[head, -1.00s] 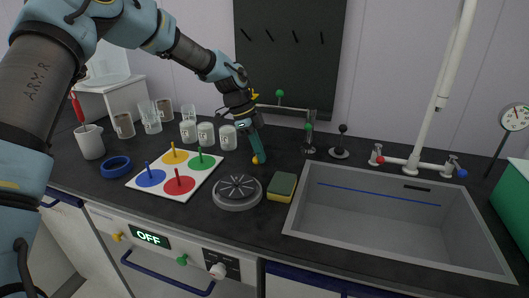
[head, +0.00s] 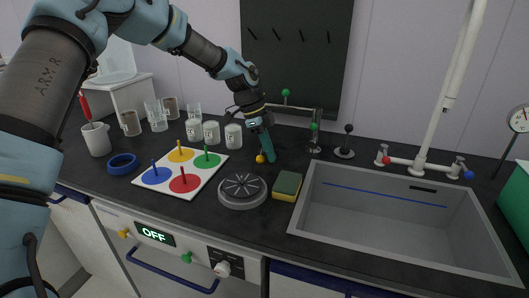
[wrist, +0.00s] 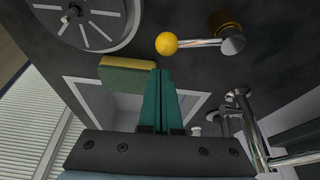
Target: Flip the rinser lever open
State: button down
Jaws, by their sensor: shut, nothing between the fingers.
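The rinser (head: 243,191) is a round grey disc with radial slots on the dark counter. It also shows at the top left of the wrist view (wrist: 90,25). A lever with a yellow ball end (head: 261,159) is just behind it. In the wrist view the lever's ball (wrist: 167,43) is joined by a metal rod to a pivot by a brass-coloured part at the right. My gripper (head: 269,160) has teal fingers, shut and empty, pointing down just right of the ball. In the wrist view the fingertips (wrist: 161,74) appear just below the ball; contact cannot be told.
A yellow-green sponge (head: 287,186) lies right of the rinser, before the sink (head: 400,222). A white board with coloured discs (head: 181,172) lies to the left. Several beakers and cups stand behind it. A green-knobbed tap (head: 314,138) stands right of my gripper.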

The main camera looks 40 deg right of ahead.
jog(key=shift+s+d+r, duration=0.25)
jog(key=shift+s+d, duration=0.35)
jog(key=shift+s, duration=0.3)
jog(key=b+v, duration=0.2)
jog(key=v, duration=0.8)
jog(key=shift+w, duration=0.15)
jog(key=w+a+f+n+t+y, duration=0.1)
jog(key=w+a+f+n+t, duration=0.15)
jog(key=a+n, duration=0.8)
jog(key=w+a+f+n+t, duration=0.15)
jog(key=w+a+n, duration=0.25)
jog(key=a, duration=1.3)
jog(key=s+a+f+n, duration=0.1)
jog(key=s+a+n, duration=0.2)
jog(key=a+n, duration=0.3)
jog(key=s+a+f+n+y, duration=0.1)
jog(key=s+a+n, duration=0.3)
jog(key=a, duration=1.1)
jog(key=n, duration=0.3)
jog(key=shift+s+a+f+t, duration=0.15)
jog(key=shift+a+f+t, duration=0.1)
jog(key=shift+f+t, duration=0.15)
